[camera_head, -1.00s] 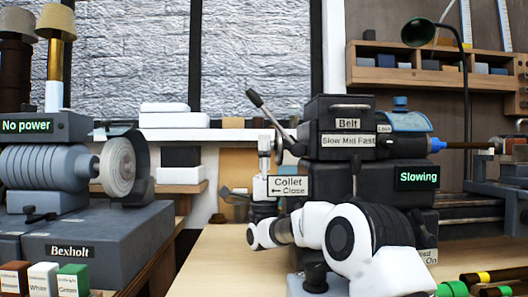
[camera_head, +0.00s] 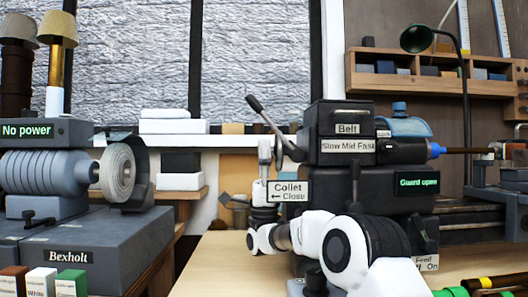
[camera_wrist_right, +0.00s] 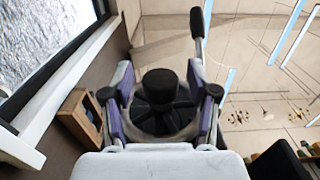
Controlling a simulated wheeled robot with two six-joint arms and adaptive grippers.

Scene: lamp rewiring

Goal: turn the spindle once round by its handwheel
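The lathe-like machine (camera_head: 345,180) stands right of centre in the head view, with a Belt label and a lit screen (camera_head: 417,182) reading "Guard open". Its dark handwheel (camera_head: 291,149) shows nearly edge-on at its left end, partly covered. In the right wrist view the handwheel (camera_wrist_right: 160,119) is seen face-on, with a black round knob in front. My right gripper (camera_head: 265,150) is upright beside the handwheel. In the wrist view its fingers (camera_wrist_right: 161,82) are wide apart, one at each side of the wheel; contact is unclear. The spindle itself is hidden. My left gripper is out of view.
A lever (camera_head: 268,117) with a black handle rises near the handwheel, above the Collet sign (camera_head: 288,190). It stands close to my right finger in the wrist view. A grey Bexholt machine (camera_head: 90,245) fills the left. Bare bench (camera_head: 215,265) lies between.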

